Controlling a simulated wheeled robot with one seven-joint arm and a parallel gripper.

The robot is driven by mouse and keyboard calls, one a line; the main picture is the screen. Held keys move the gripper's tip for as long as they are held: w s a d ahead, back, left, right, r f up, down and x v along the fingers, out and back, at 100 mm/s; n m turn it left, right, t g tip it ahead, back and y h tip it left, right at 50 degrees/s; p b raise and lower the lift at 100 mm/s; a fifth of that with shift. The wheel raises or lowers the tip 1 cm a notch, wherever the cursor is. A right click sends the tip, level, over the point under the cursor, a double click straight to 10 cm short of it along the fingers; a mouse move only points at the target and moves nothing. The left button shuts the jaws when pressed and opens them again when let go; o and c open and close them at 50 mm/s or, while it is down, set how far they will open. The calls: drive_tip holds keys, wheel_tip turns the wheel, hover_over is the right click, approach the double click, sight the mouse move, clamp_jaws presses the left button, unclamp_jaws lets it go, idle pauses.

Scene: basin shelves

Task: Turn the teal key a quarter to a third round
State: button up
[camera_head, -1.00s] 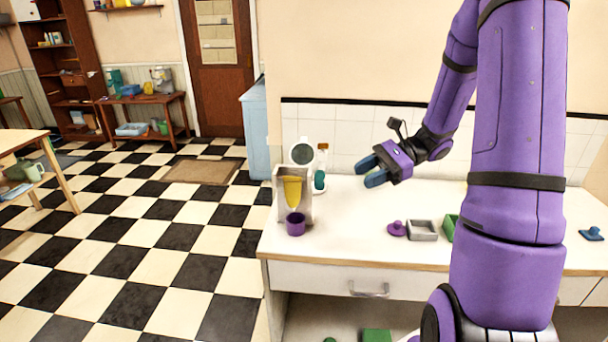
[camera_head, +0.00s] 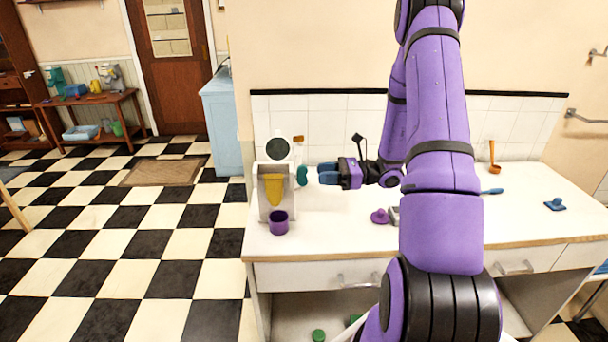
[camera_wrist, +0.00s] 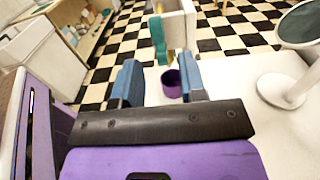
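The teal key (camera_head: 302,175) sticks out from the right side of a pale dispenser box (camera_head: 264,205) with a yellow chute (camera_head: 273,188). It also shows in the wrist view (camera_wrist: 158,38), at the top, just beyond the space between my fingertips. My gripper (camera_head: 325,173) is to the right of the key, roughly level and pointing left at it. In the wrist view my two blue fingers (camera_wrist: 159,66) are apart with nothing between them. A small gap seems to separate the fingertips from the key; contact cannot be seen.
A purple cup (camera_head: 279,223) stands at the foot of the dispenser. A round mirror on a white stand (camera_wrist: 298,25) is close on the right in the wrist view. A purple knobbed piece (camera_head: 380,216) lies on the white counter (camera_head: 325,235), which is clear below my gripper.

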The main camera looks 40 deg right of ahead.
sight(305, 182)
drive_tip(key=shift+x, duration=2.85)
clamp_jaws()
